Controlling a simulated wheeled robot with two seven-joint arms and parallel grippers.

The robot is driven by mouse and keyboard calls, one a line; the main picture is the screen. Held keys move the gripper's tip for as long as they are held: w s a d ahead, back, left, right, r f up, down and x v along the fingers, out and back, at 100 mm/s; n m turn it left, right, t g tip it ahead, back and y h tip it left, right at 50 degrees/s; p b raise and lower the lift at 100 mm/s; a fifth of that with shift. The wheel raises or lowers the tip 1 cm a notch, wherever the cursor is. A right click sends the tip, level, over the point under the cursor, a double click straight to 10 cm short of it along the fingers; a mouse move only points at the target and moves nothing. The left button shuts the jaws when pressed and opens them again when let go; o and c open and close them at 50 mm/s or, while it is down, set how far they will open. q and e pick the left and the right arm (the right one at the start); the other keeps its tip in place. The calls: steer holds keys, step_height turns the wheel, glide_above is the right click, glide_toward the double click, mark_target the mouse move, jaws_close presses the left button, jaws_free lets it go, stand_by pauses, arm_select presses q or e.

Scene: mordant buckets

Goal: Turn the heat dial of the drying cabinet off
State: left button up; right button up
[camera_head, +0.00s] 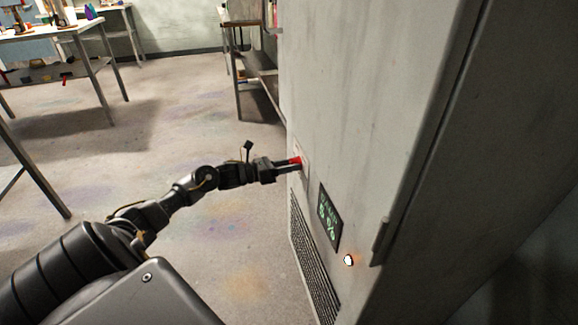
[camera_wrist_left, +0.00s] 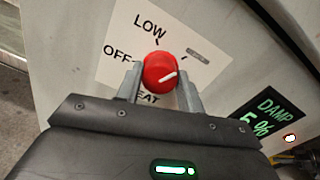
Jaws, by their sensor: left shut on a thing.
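The drying cabinet (camera_head: 345,110) is a tall pale grey box at the right in the head view. Its red heat dial (camera_wrist_left: 160,70) has a white pointer line and sits on a white label (camera_wrist_left: 118,62) with "LOW", "OFF" and a partly hidden "HEAT". The pointer line slants toward the right and slightly up in the wrist view, away from "OFF". My left gripper (camera_wrist_left: 160,88) is shut on the dial, one finger on each side. In the head view my left gripper (camera_head: 283,165) reaches the cabinet's face at the red dial. My right gripper is not in view.
A dark display (camera_head: 330,217) with green text, reading "DAMP" and a percentage in the wrist view, is beside the dial. A lit lamp (camera_head: 348,260) and a vent grille (camera_head: 312,262) are lower. Tables (camera_head: 60,32) stand at the back left; the floor between is clear.

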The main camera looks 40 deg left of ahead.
arm_select(q)
steer(key=shift+f+n+g+h+p, duration=0.15)
steer(key=shift+n+p, duration=1.85)
steer(key=shift+n, duration=4.55)
steer(key=shift+n+g+h+p, duration=0.15)
steer(key=shift+n+p, duration=1.8)
steer(key=shift+n, duration=4.6)
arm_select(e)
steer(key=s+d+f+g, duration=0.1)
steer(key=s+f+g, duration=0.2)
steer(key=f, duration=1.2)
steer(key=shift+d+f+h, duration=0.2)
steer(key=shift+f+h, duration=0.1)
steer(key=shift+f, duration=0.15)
arm_select(q)
steer(key=o, duration=1)
steer(key=shift+a, duration=0.1)
steer(key=v, duration=1)
steer(key=shift+s+a, duration=0.2)
steer(key=shift+s, duration=0.15)
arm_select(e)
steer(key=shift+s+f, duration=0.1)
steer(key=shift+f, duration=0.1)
